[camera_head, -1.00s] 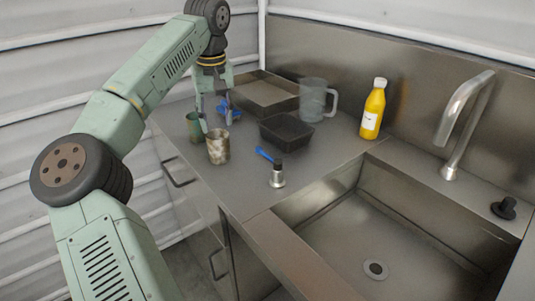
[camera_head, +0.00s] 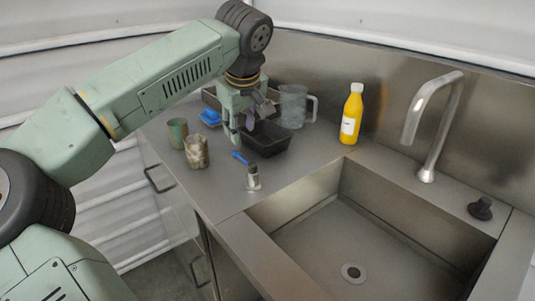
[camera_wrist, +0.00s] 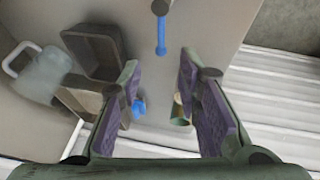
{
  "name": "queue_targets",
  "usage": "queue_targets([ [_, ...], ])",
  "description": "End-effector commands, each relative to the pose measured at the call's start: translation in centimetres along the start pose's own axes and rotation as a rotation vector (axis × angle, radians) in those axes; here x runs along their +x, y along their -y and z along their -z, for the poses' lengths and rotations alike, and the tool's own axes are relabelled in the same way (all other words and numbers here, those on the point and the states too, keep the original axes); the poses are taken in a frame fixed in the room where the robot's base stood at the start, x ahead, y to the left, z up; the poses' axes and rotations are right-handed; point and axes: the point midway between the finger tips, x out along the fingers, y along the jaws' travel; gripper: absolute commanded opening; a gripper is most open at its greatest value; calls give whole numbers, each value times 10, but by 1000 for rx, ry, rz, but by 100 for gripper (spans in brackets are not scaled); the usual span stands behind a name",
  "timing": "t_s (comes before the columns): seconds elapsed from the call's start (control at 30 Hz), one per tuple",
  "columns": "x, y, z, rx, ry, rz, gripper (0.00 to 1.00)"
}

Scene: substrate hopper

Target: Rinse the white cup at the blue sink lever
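A stained white-and-brown cup (camera_head: 196,151) stands upright on the steel counter, the closest match to a white cup. A green-brown cup (camera_head: 177,133) stands just behind it. A blue lever (camera_head: 240,158) sits on a short metal fitting (camera_head: 253,178) at the counter's edge by the sink (camera_head: 345,235). In the wrist view the blue lever (camera_wrist: 161,36) lies beyond my fingertips. My gripper (camera_head: 238,138) is open and empty above the counter, right of the cups and behind the lever.
A black tray (camera_head: 268,143), a clear jug (camera_head: 292,106) and a yellow bottle (camera_head: 351,115) stand along the back. A blue item (camera_head: 210,117) lies behind the cups. The tall faucet (camera_head: 427,130) and black knob (camera_head: 481,209) flank the sink's rear.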

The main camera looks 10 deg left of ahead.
Motion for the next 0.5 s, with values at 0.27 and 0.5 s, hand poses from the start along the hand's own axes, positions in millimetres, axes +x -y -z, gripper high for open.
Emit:
queue_targets([
  [0.27, 32, 1, -3, 0, 3, 1, 32],
  [0.5, 78, 1, -3, 1, 3, 0, 32],
])
